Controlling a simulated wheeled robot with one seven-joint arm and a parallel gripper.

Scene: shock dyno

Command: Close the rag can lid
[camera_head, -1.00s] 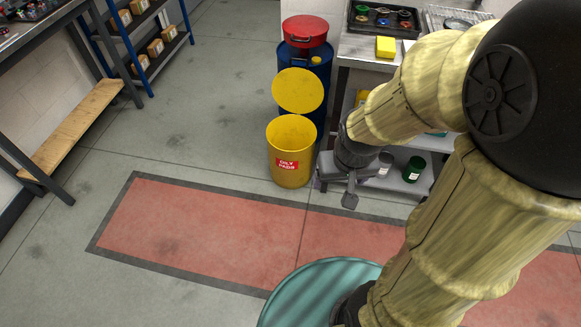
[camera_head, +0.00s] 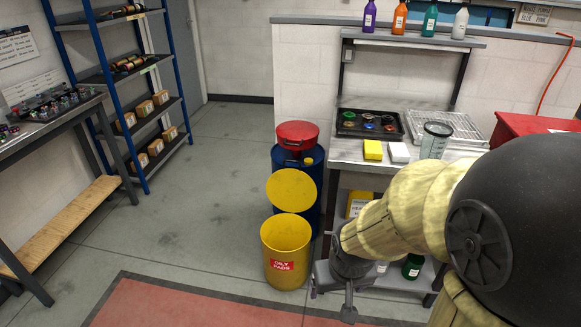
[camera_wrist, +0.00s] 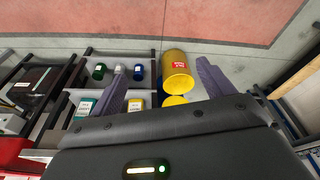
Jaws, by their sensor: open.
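The yellow rag can (camera_head: 287,262) stands on the floor with a red "OILY RAGS" label on its front. Its round yellow lid (camera_head: 291,190) is raised at the back of the rim, so the can is open and its inside shows. In the wrist view the can (camera_wrist: 177,74) and part of the lid (camera_wrist: 175,101) appear between the fingers. My gripper (camera_head: 332,287) is to the right of the can, apart from it, beside the bench. In the wrist view my gripper (camera_wrist: 163,82) has its fingers spread wide, with nothing held.
A blue drum (camera_head: 309,180) with a red top (camera_head: 297,134) stands behind the can. A metal workbench (camera_head: 345,152) with a lower shelf is close on the right. A blue shelf rack (camera_head: 139,100) is at the back left. Floor left of the can is clear.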

